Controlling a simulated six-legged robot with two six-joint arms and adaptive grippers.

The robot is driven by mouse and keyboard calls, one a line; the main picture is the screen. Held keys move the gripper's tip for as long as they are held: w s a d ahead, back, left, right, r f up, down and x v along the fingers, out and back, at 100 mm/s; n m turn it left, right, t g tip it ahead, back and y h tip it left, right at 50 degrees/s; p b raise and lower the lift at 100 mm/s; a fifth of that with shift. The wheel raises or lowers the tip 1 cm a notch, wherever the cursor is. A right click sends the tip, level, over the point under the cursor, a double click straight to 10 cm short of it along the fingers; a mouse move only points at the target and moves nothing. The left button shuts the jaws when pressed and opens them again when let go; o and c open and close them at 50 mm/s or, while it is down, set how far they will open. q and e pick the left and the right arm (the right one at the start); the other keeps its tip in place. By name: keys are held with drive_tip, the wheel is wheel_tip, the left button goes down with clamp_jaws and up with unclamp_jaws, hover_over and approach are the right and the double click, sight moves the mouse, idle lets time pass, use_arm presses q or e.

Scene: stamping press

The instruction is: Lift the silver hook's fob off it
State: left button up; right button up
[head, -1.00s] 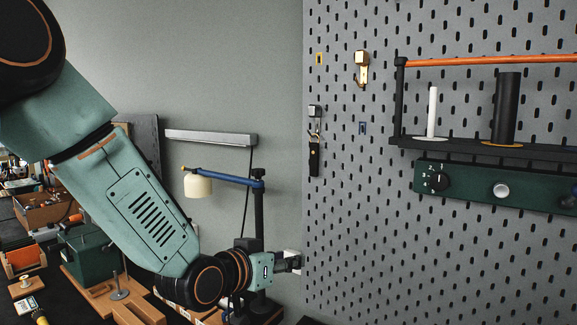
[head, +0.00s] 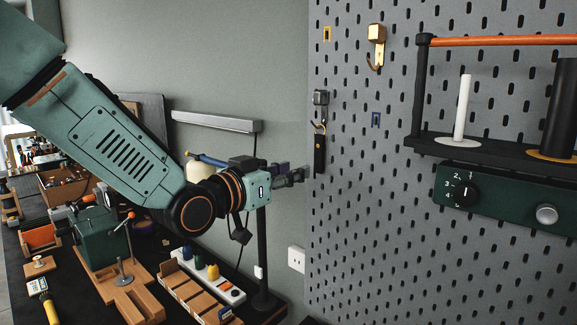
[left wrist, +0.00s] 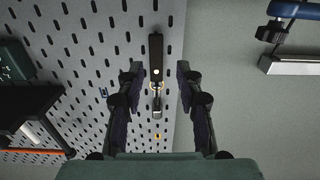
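The silver hook (head: 320,97) is fixed near the left edge of the grey pegboard. A black fob (head: 319,155) hangs straight down from it by a brass-coloured ring (head: 319,128). My left gripper (head: 298,175) is open, just left of the fob's lower part in the head view. In the left wrist view, where the board appears upside down, the fob (left wrist: 156,58) shows between the spread fingers (left wrist: 160,69), beyond them, with the silver hook (left wrist: 157,112) below it. No contact shows. My right gripper is not in view.
An empty gold hook (head: 376,45) is up and right of the silver one. A dark shelf (head: 480,150) with a white and a black cylinder stands out from the board, above a green dial panel (head: 495,192). A cluttered bench lies at lower left.

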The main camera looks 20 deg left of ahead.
sight(318, 159)
use_arm(q)
drive_tip(key=x, duration=0.4)
drive_tip(key=r+x, duration=0.1)
drive_tip(key=x, duration=0.2)
drive_tip(key=shift+d, duration=0.45)
drive_tip(key=shift+r, duration=0.15)
drive_tip(key=shift+c, duration=0.2)
drive_tip(key=shift+a, duration=0.3)
drive_tip(key=shift+c, duration=1.4)
drive_tip(key=shift+w+d, duration=0.1)
drive_tip(key=shift+w, duration=0.05)
drive_tip(key=c, duration=0.3)
drive_tip(key=shift+d, duration=0.1)
clamp_jaws()
